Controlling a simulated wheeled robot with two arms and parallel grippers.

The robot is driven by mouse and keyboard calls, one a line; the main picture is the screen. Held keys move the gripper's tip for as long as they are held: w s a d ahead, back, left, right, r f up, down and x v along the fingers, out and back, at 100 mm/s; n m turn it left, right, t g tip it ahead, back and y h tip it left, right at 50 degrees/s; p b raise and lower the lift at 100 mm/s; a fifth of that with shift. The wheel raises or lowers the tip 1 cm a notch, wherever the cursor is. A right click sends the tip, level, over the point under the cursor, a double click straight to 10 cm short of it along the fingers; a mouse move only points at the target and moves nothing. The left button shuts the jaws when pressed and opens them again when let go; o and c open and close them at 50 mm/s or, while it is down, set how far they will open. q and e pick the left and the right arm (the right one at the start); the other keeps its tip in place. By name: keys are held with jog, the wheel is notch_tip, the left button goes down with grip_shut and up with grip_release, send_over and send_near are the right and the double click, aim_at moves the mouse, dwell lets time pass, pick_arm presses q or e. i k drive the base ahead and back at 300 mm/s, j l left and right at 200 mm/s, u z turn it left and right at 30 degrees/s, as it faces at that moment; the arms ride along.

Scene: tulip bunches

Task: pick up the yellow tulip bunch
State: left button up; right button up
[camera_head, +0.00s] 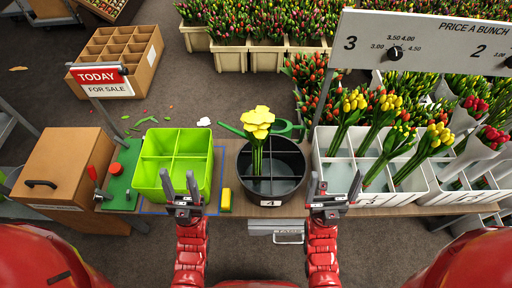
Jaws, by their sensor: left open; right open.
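A bunch of yellow flowers (257,122) with green stems stands upright in the black divided bucket (301,184) at the middle of the table. Several bunches with yellow tulip heads (388,102) lean in the white divided crate (330,180) on the right. My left gripper (180,186) is open and empty, over the near edge of the green divided crate (138,160). My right gripper (334,190) is open and empty, at the near left edge of the white crate. It is apart from the flowers.
A green watering can (286,127) is behind the black bucket. A price sign (425,42) stands over the white crate. A wooden box (62,165) and a TODAY sign (102,80) are at left.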

aim_at(398, 133)
jog(key=z, duration=1.25)
